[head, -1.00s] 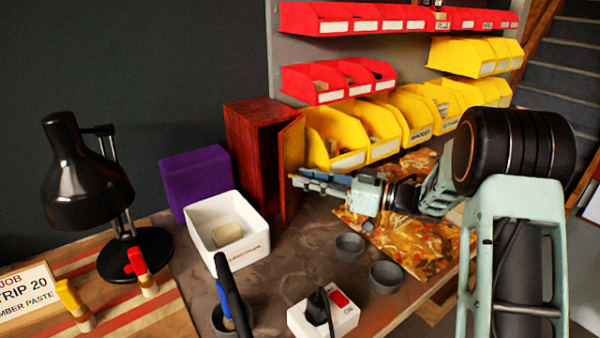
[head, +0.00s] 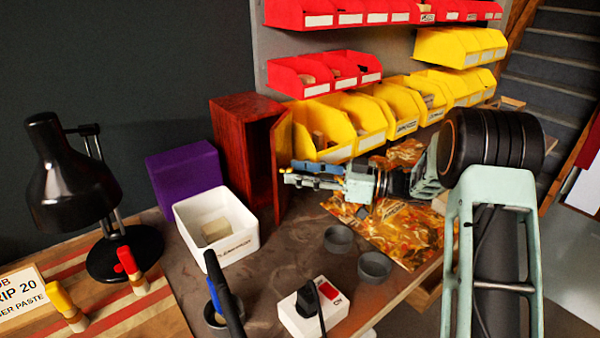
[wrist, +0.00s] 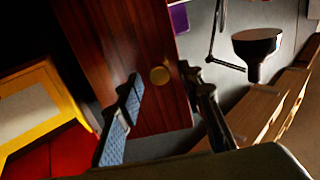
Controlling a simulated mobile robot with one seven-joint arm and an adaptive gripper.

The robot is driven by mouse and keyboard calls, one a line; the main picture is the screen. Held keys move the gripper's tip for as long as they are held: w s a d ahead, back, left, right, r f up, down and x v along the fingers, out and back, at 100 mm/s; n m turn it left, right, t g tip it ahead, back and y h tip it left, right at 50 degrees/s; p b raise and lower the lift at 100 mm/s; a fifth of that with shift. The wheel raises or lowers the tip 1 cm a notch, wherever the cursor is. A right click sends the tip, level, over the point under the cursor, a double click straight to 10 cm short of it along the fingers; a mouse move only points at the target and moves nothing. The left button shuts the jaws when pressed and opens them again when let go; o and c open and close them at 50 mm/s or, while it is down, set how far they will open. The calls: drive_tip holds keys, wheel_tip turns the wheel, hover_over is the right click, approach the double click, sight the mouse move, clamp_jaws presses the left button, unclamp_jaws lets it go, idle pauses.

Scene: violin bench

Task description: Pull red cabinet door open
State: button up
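The red wooden cabinet (head: 232,150) stands at the back of the bench, its front partly open and dark inside. Its door (head: 283,140) is swung outward, with its outer face turned right, towards my gripper. In the wrist view the door (wrist: 110,45) fills the upper middle and carries a round brass-coloured knob (wrist: 160,75). My gripper (head: 287,173) is at the door's outer face. In the wrist view my gripper (wrist: 162,80) has its two fingers apart, with the knob between their tips. I cannot tell whether either finger touches it.
A white box (head: 215,228) and a purple block (head: 185,173) stand left of the door. Yellow bins (head: 325,135) are close behind my gripper. Small grey cups (head: 375,267) and a white switch box (head: 313,310) lie nearer the front. A black lamp (head: 70,180) stands left.

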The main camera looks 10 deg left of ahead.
drive_tip(key=shift+d, duration=0.1)
drive_tip(key=s+d, duration=0.1)
drive_tip(key=d, duration=1)
drive_tip(key=shift+s+d, duration=0.3)
drive_tip(key=shift+d, duration=0.1)
